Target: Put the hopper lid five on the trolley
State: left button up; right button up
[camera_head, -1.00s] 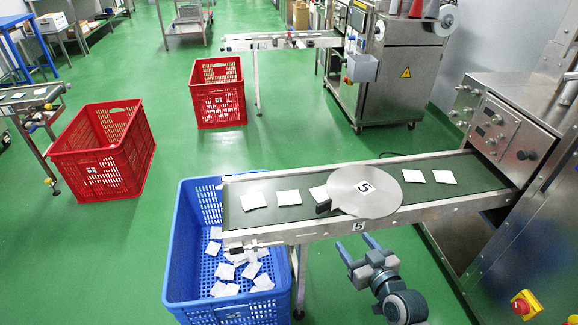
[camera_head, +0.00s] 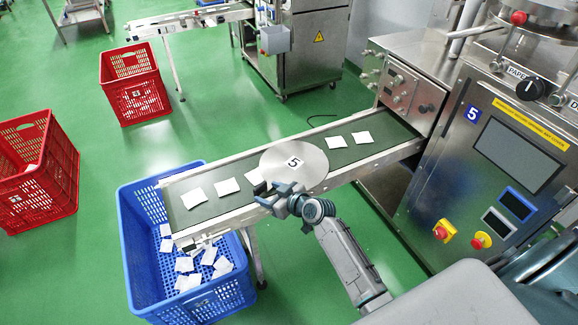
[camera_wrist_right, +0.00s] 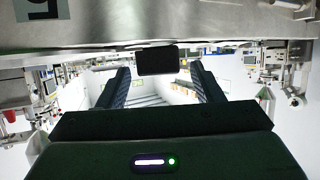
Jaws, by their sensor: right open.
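The hopper lid five (camera_head: 305,158) is a round grey metal disc marked "5". It lies on the green conveyor belt, over part of a teabag. Its black handle (camera_head: 260,188) sticks out over the conveyor's near edge. My right gripper (camera_head: 270,194) is open at this handle, in front of the belt. In the right wrist view the dark handle block (camera_wrist_right: 157,60) appears between the two fingertips, with gaps at both sides. A metal trolley-like frame (camera_head: 82,14) is partly visible at the top left. My left gripper is not in view.
The conveyor (camera_head: 350,156) carries several white teabags. A blue crate (camera_head: 140,262) with teabags stands under its left end. Red crates (camera_head: 128,90) stand on the green floor farther left. A steel packing machine (camera_head: 455,150) stands at the right.

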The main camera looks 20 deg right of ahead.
aim_at(262, 188)
jog(key=x, duration=0.3)
jog(key=p+x, duration=0.1)
jog(key=x, duration=0.1)
jog(key=shift+w+d+r, duration=0.1)
jog(key=shift+w+r, duration=0.05)
jog(key=shift+r, duration=0.15)
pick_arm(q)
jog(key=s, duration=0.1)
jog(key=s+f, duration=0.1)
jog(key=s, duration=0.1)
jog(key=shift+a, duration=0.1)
pick_arm(e)
jog(key=c, duration=1)
jog(key=shift+o, duration=0.2)
jog(key=shift+r, duration=0.1)
